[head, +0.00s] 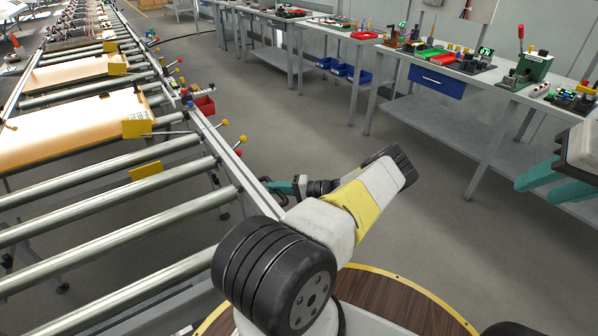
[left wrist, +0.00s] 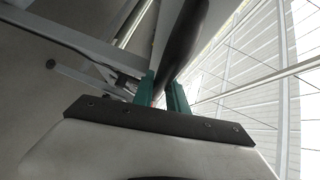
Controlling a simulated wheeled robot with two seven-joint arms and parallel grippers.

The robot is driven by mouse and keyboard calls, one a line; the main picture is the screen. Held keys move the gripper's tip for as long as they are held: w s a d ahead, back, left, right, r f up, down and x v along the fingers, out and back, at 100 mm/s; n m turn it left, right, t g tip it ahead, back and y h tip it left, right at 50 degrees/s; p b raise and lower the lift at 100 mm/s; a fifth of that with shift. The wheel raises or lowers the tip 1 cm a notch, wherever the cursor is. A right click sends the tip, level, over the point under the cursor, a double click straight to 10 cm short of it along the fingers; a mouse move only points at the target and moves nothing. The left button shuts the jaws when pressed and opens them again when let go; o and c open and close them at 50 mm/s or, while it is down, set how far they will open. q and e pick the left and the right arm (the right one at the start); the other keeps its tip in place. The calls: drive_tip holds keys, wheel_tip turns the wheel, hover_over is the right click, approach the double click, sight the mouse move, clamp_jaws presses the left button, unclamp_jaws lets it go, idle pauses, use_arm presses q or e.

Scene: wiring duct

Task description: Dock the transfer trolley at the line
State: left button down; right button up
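A roller frame with steel rollers (head: 100,228) and a grey side rail (head: 233,160) fills the left of the head view. I cannot tell which part of it, if any, is the trolley. My left gripper (head: 284,187) is low beside the near end of that rail. In the left wrist view, its two teal fingers (left wrist: 164,95) lie on either side of a dark round bar (left wrist: 184,38) and appear closed on it. My right gripper (head: 551,183) is at the right edge of the head view, its teal fingers apart and empty.
Pale boards (head: 75,126) lie on the rollers farther back, with yellow plates (head: 137,128) along them. A red bin (head: 204,106) hangs at the rail. Workbenches (head: 440,108) with tools line the right. The grey floor (head: 300,115) between is clear.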

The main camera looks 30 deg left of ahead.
use_arm(q)
drive_tip(key=c, duration=1.3)
unclamp_jaws()
drive_tip(key=shift+w+a, duration=0.15)
drive_tip(key=shift+w, duration=0.05)
drive_tip(key=v, duration=0.8)
drive_tip(key=shift+s, duration=0.1)
